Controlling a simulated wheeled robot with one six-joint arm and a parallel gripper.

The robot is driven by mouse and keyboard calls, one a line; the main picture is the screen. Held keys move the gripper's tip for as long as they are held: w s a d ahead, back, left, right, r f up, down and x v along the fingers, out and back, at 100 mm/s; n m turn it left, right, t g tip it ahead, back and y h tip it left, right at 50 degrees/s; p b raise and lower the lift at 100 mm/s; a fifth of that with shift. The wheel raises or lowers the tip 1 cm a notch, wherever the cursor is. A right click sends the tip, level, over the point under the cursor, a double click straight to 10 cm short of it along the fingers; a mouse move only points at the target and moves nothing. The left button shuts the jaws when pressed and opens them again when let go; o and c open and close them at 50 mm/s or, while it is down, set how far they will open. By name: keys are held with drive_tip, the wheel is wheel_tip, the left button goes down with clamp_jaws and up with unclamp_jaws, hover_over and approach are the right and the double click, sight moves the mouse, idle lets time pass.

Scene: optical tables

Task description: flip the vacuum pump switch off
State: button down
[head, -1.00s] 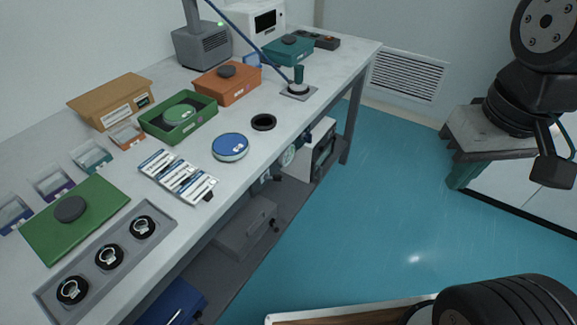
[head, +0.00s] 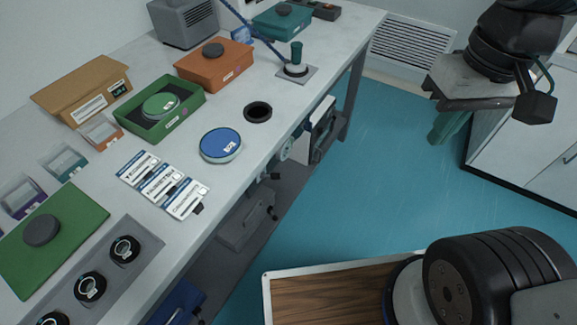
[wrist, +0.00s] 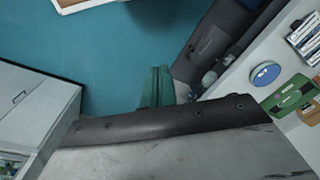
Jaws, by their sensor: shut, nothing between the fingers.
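My gripper (head: 440,125) is at the upper right in the head view, over the blue floor and well apart from the bench. Its green fingers are shut and empty, pointing down. They also show in the wrist view (wrist: 157,88). No part can be clearly identified as the vacuum pump or its switch. A grey box (head: 243,222) with dark knobs sits on the lower shelf, partly hidden by the bench top. A pale housing with a dark front (head: 322,130) is beneath the bench further back. I cannot make out a switch on either.
The long bench (head: 225,182) carries a blue disc (head: 220,145), label cards (head: 163,186), an orange box (head: 214,65) and a green tray (head: 125,112). Blue floor (head: 370,190) lies open beside it. A pale cabinet (head: 540,150) stands at right.

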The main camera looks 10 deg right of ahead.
drive_tip(key=w+a+f+n+g+y, duration=0.3)
drive_tip(key=w+a+f+g+y, duration=0.5)
drive_tip(key=w+f, duration=0.35)
drive_tip(key=m+t+y, duration=0.2)
drive_tip(key=t+y, duration=0.4)
drive_tip(key=y, duration=0.3)
approach(275, 176)
drive_tip(key=w+d+f, duration=0.1)
drive_tip(key=w+d, duration=0.2)
drive_tip(key=d, duration=0.1)
drive_tip(key=shift+f, duration=0.1)
drive_tip(key=shift+s+a, duration=0.1)
drive_tip(key=shift+a, duration=0.05)
drive_tip(key=s+a, duration=0.1)
drive_tip(key=a, duration=0.8)
drive_tip(key=shift+a, duration=0.4)
drive_tip(key=shift+d+m, duration=0.1)
drive_tip(key=shift+m, duration=0.3)
